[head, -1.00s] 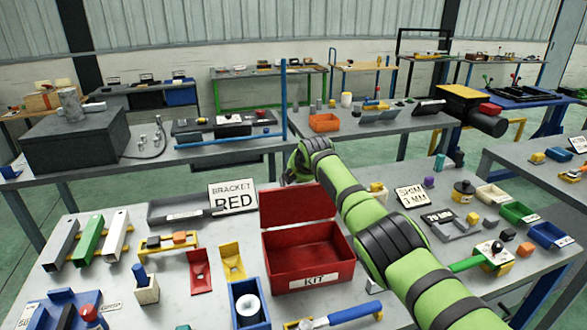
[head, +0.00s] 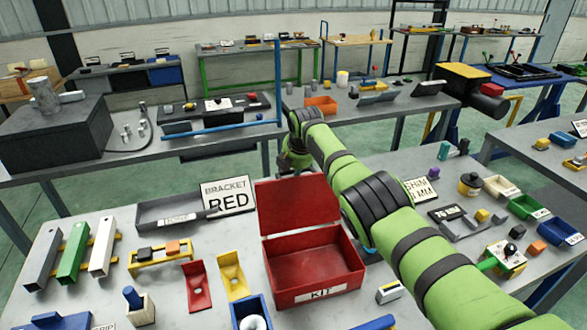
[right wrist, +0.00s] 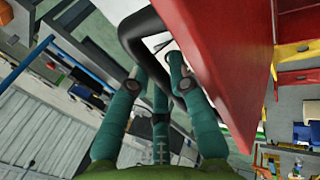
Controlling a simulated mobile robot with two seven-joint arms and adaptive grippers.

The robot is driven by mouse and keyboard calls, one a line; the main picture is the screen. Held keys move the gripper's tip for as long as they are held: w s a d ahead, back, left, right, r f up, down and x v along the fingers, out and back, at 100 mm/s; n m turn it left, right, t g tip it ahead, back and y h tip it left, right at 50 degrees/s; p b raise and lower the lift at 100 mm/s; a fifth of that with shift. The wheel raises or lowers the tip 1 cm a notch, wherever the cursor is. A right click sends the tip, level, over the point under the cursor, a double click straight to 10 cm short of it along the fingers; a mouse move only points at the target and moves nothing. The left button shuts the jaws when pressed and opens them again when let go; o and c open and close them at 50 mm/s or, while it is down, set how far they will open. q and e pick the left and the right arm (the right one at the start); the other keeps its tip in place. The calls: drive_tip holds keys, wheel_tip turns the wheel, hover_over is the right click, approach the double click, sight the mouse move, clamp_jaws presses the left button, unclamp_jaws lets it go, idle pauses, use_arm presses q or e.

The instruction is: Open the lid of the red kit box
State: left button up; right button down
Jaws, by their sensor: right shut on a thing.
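The red kit box (head: 315,270) stands on the near table in the head view, with a white KIT label on its front. Its lid (head: 297,207) is raised at the back edge, standing roughly upright, and the empty-looking inside shows. My left gripper is not in view.
A BRACKET RED sign (head: 228,196) and a grey tray (head: 175,212) stand just left of the lid. Red (head: 196,287) and yellow (head: 232,276) brackets and a blue bin (head: 250,312) lie close left of the box. A SHIM sign (head: 420,191) stands right of my arm.

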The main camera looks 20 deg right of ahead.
drive_tip(key=shift+s+a+f, duration=0.15)
drive_tip(key=shift+s+f, duration=0.15)
drive_tip(key=shift+f, duration=0.2)
drive_tip(key=c, duration=1.1)
unclamp_jaws()
drive_tip(key=shift+s, duration=0.1)
drive_tip(key=shift+r, duration=0.1)
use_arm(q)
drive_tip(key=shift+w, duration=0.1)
use_arm(e)
drive_tip(key=shift+w, duration=0.25)
drive_tip(key=shift+r, duration=0.1)
drive_tip(key=shift+s+r, duration=0.15)
drive_tip(key=shift+r, duration=0.5)
drive_tip(key=v, duration=1)
drive_tip(key=shift+s+r, duration=0.2)
drive_tip(key=shift+r, duration=0.05)
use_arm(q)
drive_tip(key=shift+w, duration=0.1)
